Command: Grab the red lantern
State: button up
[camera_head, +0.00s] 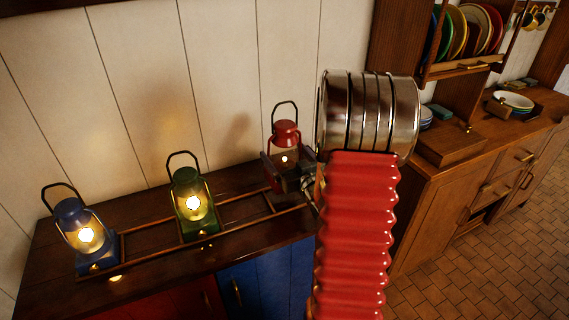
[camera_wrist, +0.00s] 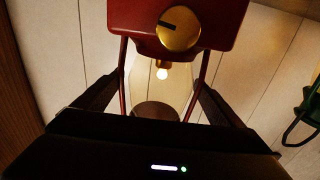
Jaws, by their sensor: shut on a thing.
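The red lantern (camera_head: 286,133) stands at the right end of the dark wooden counter, with a looped handle on top and a small light inside. My gripper (camera_head: 287,171) is around its lower body, with my red arm coming in from the right. In the wrist view the lantern shows its red base (camera_wrist: 225,22), a brass knob and a lit bulb behind glass. The fingers of my gripper (camera_wrist: 155,95) are on both sides of the glass part and shut on the lantern. My arm hides part of the lantern's right side in the head view.
A green lantern (camera_head: 190,205) and a blue lantern (camera_head: 80,232), both lit, stand to the left on the same counter (camera_head: 150,262), along a low wooden rail. A wall of pale planks is close behind. A wooden cabinet (camera_head: 440,190) with dishes stands at the right.

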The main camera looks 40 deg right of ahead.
jog(key=shift+r, duration=1.3)
